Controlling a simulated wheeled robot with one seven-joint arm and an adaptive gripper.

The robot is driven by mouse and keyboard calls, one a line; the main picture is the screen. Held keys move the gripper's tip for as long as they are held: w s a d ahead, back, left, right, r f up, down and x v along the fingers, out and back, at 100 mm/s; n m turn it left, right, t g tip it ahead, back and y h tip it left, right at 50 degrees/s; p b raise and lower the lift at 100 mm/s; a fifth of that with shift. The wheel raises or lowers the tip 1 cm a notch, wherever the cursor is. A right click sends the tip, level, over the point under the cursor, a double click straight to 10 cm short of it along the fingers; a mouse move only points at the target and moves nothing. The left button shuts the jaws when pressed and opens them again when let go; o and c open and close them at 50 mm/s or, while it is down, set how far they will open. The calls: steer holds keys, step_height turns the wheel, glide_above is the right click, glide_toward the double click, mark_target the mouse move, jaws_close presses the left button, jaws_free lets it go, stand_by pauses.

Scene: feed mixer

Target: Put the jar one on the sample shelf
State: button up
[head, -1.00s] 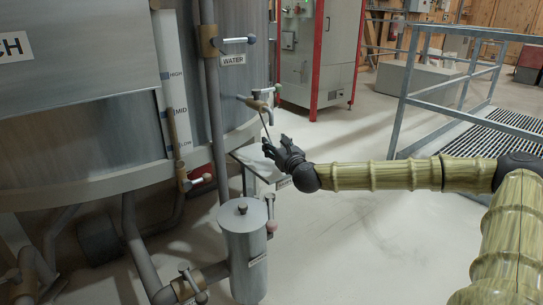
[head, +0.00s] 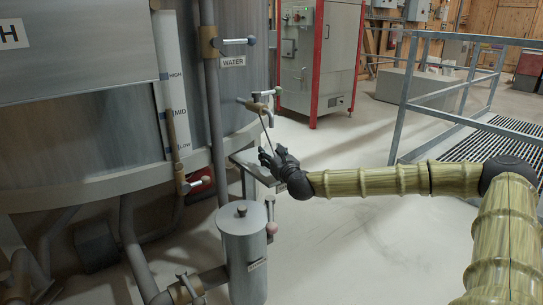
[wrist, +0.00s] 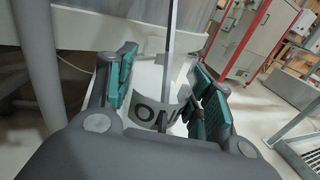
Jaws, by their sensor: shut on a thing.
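My gripper (head: 268,157) is at the far end of my outstretched arm, beside the tank in the head view. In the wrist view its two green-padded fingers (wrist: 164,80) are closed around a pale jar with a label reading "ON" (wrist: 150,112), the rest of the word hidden. The jar is hard to make out in the head view, hidden by the fingers. A small grey shelf (head: 243,160), apparently the sample shelf, juts from the tank just left of and behind my gripper. I cannot tell whether jar and shelf touch.
A lidded metal cylinder (head: 243,240) with pipes and valves stands below. A grey railing (head: 425,100) and grating are at right. The floor beneath my arm is clear.

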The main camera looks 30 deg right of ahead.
steer(key=shift+f, duration=0.15)
steer(key=o, duration=1.1)
steer(key=shift+s+r, duration=0.2)
steer(key=shift+s, duration=0.05)
steer(key=s+a+p, duration=0.2)
steer(key=s+p, duration=0.1)
steer(key=s, duration=0.8)
steer(key=shift+s, duration=0.15)
